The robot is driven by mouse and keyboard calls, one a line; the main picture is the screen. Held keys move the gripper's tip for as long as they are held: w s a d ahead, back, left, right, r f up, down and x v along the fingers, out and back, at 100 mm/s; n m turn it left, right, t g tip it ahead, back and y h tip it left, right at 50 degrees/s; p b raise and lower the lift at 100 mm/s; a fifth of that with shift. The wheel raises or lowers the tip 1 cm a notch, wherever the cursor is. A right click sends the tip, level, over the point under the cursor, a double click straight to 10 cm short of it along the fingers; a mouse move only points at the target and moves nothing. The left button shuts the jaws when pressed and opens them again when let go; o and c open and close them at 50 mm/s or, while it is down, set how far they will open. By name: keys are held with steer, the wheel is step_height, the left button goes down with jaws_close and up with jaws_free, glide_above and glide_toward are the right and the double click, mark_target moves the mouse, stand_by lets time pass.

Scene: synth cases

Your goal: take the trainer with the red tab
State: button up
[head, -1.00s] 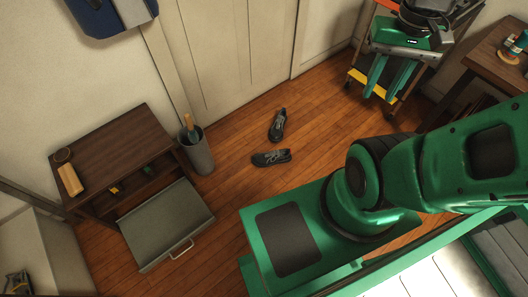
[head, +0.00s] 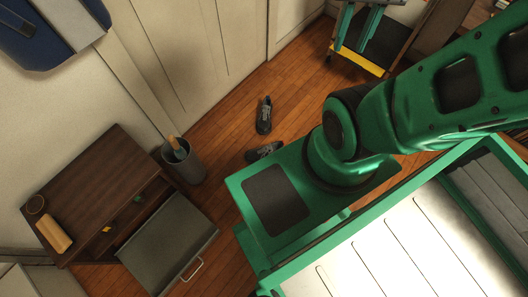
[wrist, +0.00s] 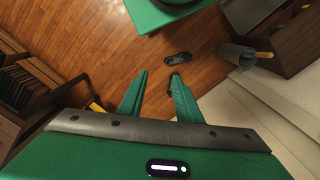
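Two dark trainers with grey laces lie on the wooden floor. In the head view, the farther trainer (head: 264,116) points away, and the nearer trainer (head: 263,151) lies crosswise, partly hidden by my green base. In the wrist view, one trainer (wrist: 178,59) lies beyond the fingers, and the other (wrist: 175,86) is mostly hidden behind the right finger. I cannot make out a red tab on either. My gripper (wrist: 157,76) is open and empty, above the floor and apart from both trainers. Its green fingers (head: 358,26) show at the top of the head view.
A grey bin (head: 184,162) holding a brown-handled item stands left of the trainers. A dark wooden cabinet (head: 95,185) has a grey flap (head: 165,245) jutting over the floor. A trolley with a yellow edge (head: 357,62) stands behind my gripper. Floor around the farther trainer is clear.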

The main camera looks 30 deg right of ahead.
steer(key=shift+o, duration=0.6)
steer(key=w+d+f+n+h, duration=0.1)
steer(key=w+d+f, duration=0.35)
steer(key=w, duration=0.45)
steer(key=w+d+f, duration=0.3)
steer(key=w+f, duration=0.2)
steer(key=w, duration=0.4)
steer(key=w+d+f+n, duration=0.1)
steer(key=w+d+f, duration=0.1)
steer(key=w+f, duration=0.65)
steer(key=n, duration=0.2)
glide_above(282, 143)
steer(key=shift+y, duration=0.4)
step_height(282, 143, down, 64)
steer(key=shift+w+d+r, duration=0.1)
steer(key=shift+f, duration=3.05)
